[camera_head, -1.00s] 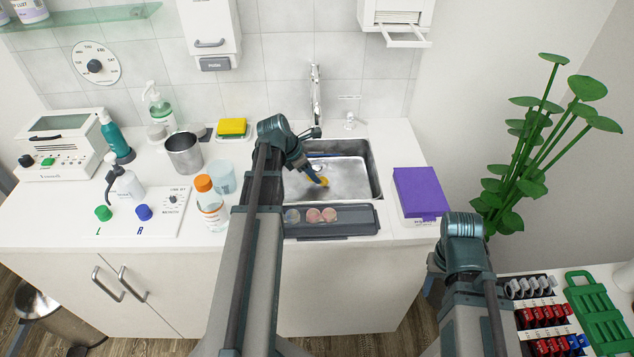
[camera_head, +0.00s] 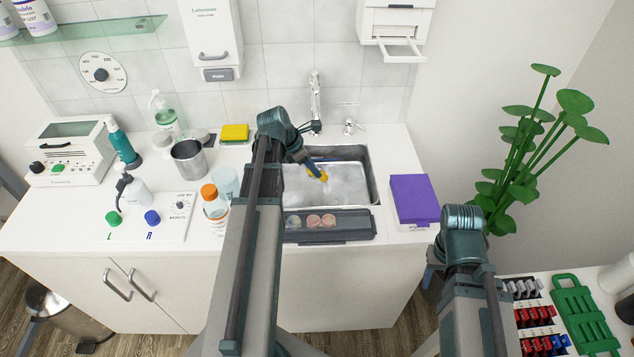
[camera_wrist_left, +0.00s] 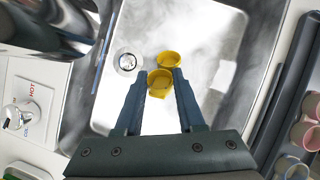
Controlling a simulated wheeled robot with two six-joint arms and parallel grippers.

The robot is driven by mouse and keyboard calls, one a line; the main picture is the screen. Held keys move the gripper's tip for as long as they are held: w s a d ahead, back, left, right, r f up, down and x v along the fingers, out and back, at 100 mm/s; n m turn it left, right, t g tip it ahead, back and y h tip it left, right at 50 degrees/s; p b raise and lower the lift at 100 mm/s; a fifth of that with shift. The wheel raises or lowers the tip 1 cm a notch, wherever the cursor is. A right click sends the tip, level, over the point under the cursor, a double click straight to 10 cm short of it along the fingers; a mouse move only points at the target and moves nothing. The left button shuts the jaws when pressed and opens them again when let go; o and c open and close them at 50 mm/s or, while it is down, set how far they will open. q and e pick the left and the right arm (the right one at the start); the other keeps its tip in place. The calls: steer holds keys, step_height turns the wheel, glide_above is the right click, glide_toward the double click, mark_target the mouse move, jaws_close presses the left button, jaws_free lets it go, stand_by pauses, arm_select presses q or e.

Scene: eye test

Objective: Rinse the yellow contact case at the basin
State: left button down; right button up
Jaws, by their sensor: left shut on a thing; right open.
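The yellow contact case (camera_head: 323,176) is held inside the steel basin (camera_head: 371,185). My left gripper (camera_head: 317,173) reaches down into the basin and is shut on the case. In the left wrist view the case shows two round yellow cups (camera_wrist_left: 169,60), both open at the top; the nearer cup is between the fingertips (camera_wrist_left: 159,80). The drain (camera_wrist_left: 128,62) lies left of it. The tap (camera_head: 316,100) stands behind the basin; I cannot tell whether water runs. My right gripper (camera_head: 432,279) is open, mostly hidden by its arm, low at the right beside the counter.
A dark tray (camera_head: 360,226) with round pinkish items lies along the basin's front. A purple box (camera_head: 413,199) stands right of the basin. Left are an orange-capped bottle (camera_head: 214,205), a clear cup (camera_head: 226,182), a metal cup (camera_head: 188,160) and a yellow sponge (camera_head: 235,132).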

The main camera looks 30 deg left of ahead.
arm_select(q)
step_height(320, 180, up, 8)
steer(key=p, duration=0.7)
arm_select(e)
step_height(320, 180, up, 8)
stand_by(1.8)
arm_select(q)
step_height(320, 180, up, 4)
steer(key=p, duration=0.4)
arm_select(e)
step_height(320, 180, up, 4)
steer(key=shift+f, duration=0.1)
arm_select(q)
steer(key=shift+s+a+f, duration=0.1)
arm_select(e)
steer(key=shift+s+a, duration=0.1)
